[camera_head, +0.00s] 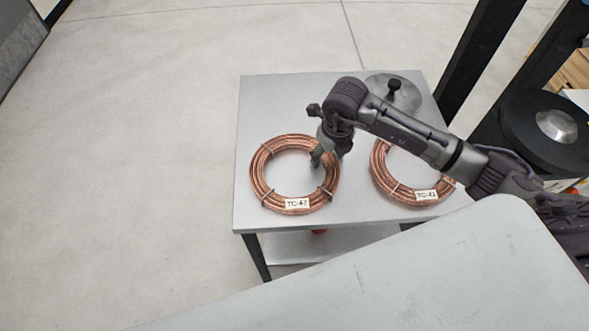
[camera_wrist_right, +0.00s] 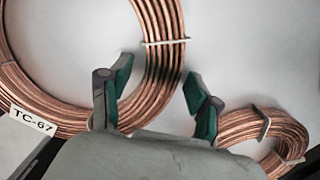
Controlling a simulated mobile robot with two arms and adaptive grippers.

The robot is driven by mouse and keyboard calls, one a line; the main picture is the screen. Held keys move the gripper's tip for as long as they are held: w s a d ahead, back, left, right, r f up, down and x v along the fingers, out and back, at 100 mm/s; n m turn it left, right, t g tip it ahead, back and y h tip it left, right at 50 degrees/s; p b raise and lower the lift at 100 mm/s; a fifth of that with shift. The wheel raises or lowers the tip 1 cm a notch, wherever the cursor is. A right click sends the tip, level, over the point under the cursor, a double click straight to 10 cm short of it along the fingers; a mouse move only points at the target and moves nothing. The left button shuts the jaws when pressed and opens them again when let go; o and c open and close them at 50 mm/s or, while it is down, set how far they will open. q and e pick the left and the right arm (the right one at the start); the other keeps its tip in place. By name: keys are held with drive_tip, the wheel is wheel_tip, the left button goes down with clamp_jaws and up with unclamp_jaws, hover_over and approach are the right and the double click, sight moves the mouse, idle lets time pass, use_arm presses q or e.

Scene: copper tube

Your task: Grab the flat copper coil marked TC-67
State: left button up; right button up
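The flat copper coil marked TC-67 (camera_head: 262,180) lies on the left part of a small grey table (camera_head: 355,200), its white label facing the front. My right gripper (camera_head: 318,157) points down at the coil's right side. In the right wrist view my right gripper (camera_wrist_right: 157,76) is open, with one green-padded finger towards the inside of the TC-67 coil (camera_wrist_right: 165,62) and the other outside it. The coil's strands pass between the fingers in that picture; I cannot tell whether the fingers are at its height. My left gripper is not in view.
A second labelled copper coil (camera_head: 384,178) lies to the right, partly under my right arm; it shows in the wrist view too (camera_wrist_right: 240,123). A round metal object (camera_head: 407,97) is at the table's back. Black posts stand at right. Open floor lies left.

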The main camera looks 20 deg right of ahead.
clamp_jaws()
drive_tip(key=shift+w+r, duration=0.1)
drive_tip(key=shift+r, duration=0.05)
